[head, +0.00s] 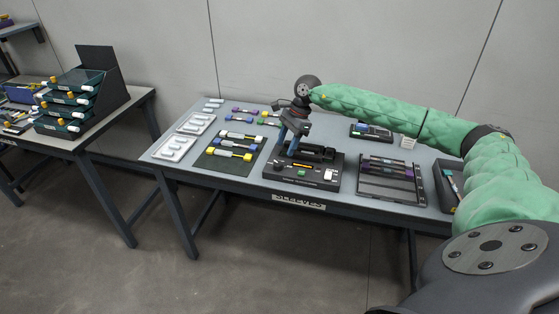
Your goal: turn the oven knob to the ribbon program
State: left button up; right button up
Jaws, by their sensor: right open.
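The oven is a black unit (318,184) near the front of the middle table. Its front panel carries a small orange display, a green button (301,172) and a white switch (328,174). A small pale mark near the panel's left end (277,168) may be the knob; it is too small to tell, and so is its setting. My right gripper (288,150) reaches down over the left part of the oven, fingers apart and pointing down. I cannot tell whether its fingertips touch anything. My left gripper is not in view.
A dark mat (215,162) with yellow-ended pieces lies left of the oven, with white trays (177,147) beyond. A dark rack (388,190) stands to the right. A label card (408,142) stands behind it. A side table holds stacked green trays (62,125).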

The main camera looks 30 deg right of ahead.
aim_at(278, 163)
jog(key=shift+p+x, duration=0.4)
jog(key=shift+x, duration=0.8)
jog(key=p+x, duration=0.1)
jog(key=x, duration=0.3)
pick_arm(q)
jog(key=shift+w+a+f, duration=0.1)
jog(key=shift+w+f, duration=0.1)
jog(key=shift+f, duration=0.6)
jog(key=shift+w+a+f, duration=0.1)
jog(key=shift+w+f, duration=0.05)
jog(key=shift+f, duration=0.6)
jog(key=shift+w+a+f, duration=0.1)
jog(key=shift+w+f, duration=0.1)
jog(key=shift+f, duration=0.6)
pick_arm(e)
jog(key=shift+a+f, duration=0.2)
jog(key=shift+f, duration=0.15)
jog(key=c, duration=1)
